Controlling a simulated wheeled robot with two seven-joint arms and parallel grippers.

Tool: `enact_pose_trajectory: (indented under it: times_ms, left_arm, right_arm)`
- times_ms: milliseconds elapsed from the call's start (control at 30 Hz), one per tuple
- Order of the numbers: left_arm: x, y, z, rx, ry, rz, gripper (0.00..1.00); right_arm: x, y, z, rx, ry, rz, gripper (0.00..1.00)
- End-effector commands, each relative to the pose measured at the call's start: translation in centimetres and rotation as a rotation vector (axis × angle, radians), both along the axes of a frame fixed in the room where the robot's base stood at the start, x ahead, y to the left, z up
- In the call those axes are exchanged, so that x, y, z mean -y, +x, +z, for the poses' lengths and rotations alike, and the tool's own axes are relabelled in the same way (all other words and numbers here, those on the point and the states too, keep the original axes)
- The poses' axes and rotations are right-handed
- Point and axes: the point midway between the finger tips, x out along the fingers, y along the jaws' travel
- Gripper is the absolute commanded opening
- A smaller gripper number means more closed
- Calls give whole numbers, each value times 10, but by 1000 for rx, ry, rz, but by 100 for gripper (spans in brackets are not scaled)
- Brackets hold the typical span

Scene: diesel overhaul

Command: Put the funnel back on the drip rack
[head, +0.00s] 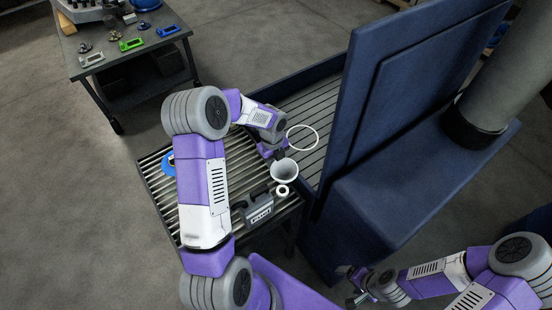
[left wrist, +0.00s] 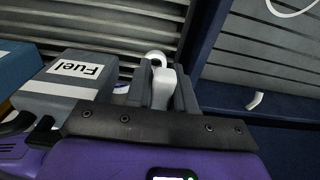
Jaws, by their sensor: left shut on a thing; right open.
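The white funnel (head: 285,174) shows in the head view beside my left gripper (head: 278,154), above the slatted metal table. My left gripper is shut on it; in the left wrist view a white part of the funnel (left wrist: 162,90) sits between the two fingers. Most of the funnel is hidden there. A thin white ring (head: 302,139), perhaps the rack's holder, shows over the slatted floor of the blue booth, up and right of the funnel. I cannot tell for sure which part is the drip rack. My right gripper (head: 354,284) is open and empty at the lower right.
A grey can marked Fuel (head: 258,209) stands on the slatted table (head: 161,188), close to the funnel. A small white ring (head: 282,190) is just below the funnel. A tall blue panel (head: 400,110) rises right of the booth. A tool cart (head: 135,60) stands at the upper left.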

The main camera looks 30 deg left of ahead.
Motion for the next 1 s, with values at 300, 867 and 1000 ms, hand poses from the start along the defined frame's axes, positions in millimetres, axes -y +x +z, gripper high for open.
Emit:
enact_pose_trajectory:
  times_ms: [300,867,1000]
  left_arm:
    - [0,0,-36,-1,-1,0,0]
    - [0,0,-71,0,0,0,0]
    - [0,0,-71,0,0,0,0]
  right_arm:
    - [0,0,-29,1,0,0,87]
    - [0,1,-54,1,0,0,87]
    - [0,1,-54,1,0,0,87]
